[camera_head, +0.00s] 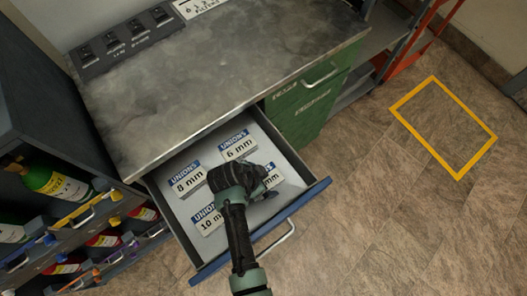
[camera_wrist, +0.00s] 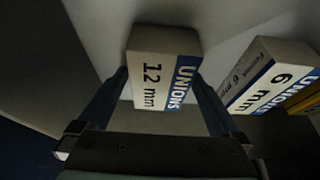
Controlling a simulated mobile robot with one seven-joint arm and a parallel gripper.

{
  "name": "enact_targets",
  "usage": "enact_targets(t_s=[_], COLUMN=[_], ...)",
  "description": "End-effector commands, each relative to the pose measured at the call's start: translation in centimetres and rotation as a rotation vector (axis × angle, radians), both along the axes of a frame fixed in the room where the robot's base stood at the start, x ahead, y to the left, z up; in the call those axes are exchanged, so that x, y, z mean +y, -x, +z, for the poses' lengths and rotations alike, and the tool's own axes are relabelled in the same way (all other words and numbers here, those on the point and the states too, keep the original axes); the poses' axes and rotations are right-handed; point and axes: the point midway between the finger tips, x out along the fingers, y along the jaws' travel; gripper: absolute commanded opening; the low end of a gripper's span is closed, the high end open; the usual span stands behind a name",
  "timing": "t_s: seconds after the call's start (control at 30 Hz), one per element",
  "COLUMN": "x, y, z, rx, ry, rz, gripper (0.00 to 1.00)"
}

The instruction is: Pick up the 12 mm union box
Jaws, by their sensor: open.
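The 12 mm union box (camera_wrist: 158,72) is white with a blue "UNIONS" band and lies in the open drawer. In the wrist view it shows just beyond and between the fingers of my gripper (camera_wrist: 160,108), which are open on either side of its near end. In the head view my gripper (camera_head: 262,180) is over the right part of the drawer and hides most of this box; only a corner marked "mm" (camera_head: 272,181) shows. I cannot tell whether the fingers touch the box.
The open drawer (camera_head: 290,213) also holds a 6 mm box (camera_head: 238,146), an 8 mm box (camera_head: 187,179) and a 10 mm box (camera_head: 208,219). The 6 mm box is right of the gripper in the wrist view (camera_wrist: 268,78). The drawer walls surround the gripper. A steel worktop (camera_head: 215,75) is above.

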Motion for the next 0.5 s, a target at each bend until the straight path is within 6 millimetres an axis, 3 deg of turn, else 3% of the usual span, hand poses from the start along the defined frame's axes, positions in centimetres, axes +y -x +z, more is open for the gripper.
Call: enact_targets(t_s=[0.1,0.5], x=[0.01,0.00], y=[-0.01,0.01], z=[0.01,0.01], rx=[0.000,0.000], ry=[0.000,0.000], rz=[0.000,0.000], gripper=[0.98,0.26])
